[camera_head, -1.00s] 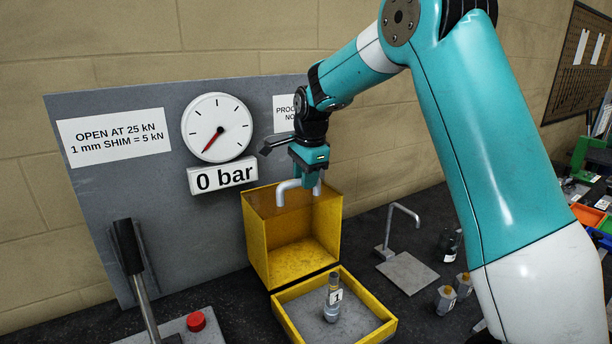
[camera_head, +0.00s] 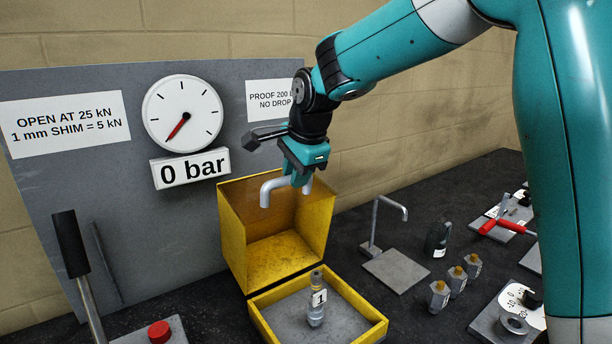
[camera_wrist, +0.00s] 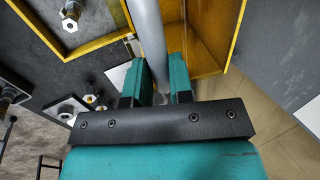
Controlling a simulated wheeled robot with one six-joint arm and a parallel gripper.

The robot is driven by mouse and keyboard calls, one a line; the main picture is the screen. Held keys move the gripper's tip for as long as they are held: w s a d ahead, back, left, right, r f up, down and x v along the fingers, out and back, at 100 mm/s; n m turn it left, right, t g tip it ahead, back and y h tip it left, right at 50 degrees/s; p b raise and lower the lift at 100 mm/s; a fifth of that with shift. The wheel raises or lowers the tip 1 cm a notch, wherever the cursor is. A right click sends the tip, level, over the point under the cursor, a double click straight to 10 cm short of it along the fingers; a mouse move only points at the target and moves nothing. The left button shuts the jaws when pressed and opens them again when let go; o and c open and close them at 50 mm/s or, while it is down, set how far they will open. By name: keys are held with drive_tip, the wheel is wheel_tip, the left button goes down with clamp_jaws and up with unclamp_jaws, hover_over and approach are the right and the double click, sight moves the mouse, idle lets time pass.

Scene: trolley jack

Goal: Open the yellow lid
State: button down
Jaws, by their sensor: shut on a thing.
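The yellow lid (camera_head: 233,235) stands swung up behind a low yellow-rimmed tray (camera_head: 262,325), its hollow inside facing the front. A grey bent handle (camera_head: 266,188) is on its upper part. My gripper (camera_head: 301,178) is shut on this handle at the lid's top. In the wrist view, the teal jaws of my gripper (camera_wrist: 160,85) sit either side of the grey handle bar (camera_wrist: 147,30), with the yellow lid (camera_wrist: 205,60) beyond. A grey valve tagged 1 (camera_head: 316,300) stands upright in the tray and shows at the wrist view's upper left (camera_wrist: 70,15).
A gauge (camera_head: 182,113) reading 0 bar is on the grey panel behind. A black-gripped lever (camera_head: 72,250) and a red button (camera_head: 160,331) are at the left. A bent-rod stand (camera_head: 376,225) and several small valves (camera_head: 440,293) stand at the right.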

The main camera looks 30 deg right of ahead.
drive_tip(key=c, duration=1)
unclamp_jaws()
drive_tip(key=p+v, duration=1.1)
drive_tip(key=v, duration=0.6)
drive_tip(key=shift+r, duration=0.3)
drive_tip(key=shift+w, duration=0.1)
drive_tip(key=s+a+f+n+g+y+b, duration=0.1)
drive_tip(key=s+a+f+n+b, duration=0.2)
drive_tip(key=s+f+n, duration=0.3)
drive_tip(key=s+a+f+n+g+y+b, duration=0.1)
drive_tip(key=s+a+f+n+b, duration=0.3)
drive_tip(key=s+n, duration=0.5)
drive_tip(key=s+a+f+n+g+y+b, duration=0.1)
drive_tip(key=s+a+f+n+g+b, duration=0.1)
drive_tip(key=s+f+n, duration=0.6)
drive_tip(key=shift+s+a+f+y+b, duration=0.3)
drive_tip(key=shift+s+a+f+b, duration=0.4)
drive_tip(key=shift+b, duration=0.25)
